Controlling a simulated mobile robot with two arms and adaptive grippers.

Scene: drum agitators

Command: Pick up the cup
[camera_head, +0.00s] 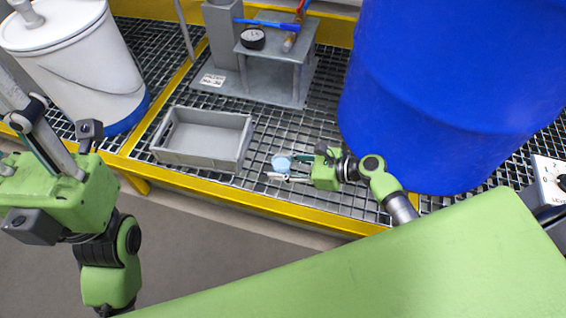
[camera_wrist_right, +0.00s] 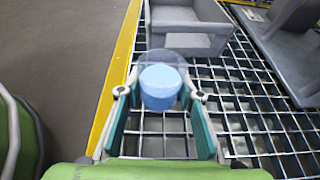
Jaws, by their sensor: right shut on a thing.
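The cup (camera_head: 281,164) is small, with clear walls and a light blue part inside. It is low over the grating near the front yellow edge; I cannot tell whether it touches the grating. My right gripper (camera_head: 291,169) reaches it from the right and is shut on it. In the right wrist view the cup (camera_wrist_right: 160,82) sits between the two teal-padded fingertips, its clear rim toward the far side. My left gripper (camera_head: 64,118) is at the left, away from the cup, with its fingers apart and nothing seen between them.
A grey open crate (camera_head: 203,164) stands just left of the cup. A large blue drum (camera_head: 450,90) rises to the right. A white drum (camera_head: 78,75) stands at the left. A grey stand (camera_head: 270,82) with a gauge and tools is behind. A yellow edge (camera_head: 270,206) borders the grating.

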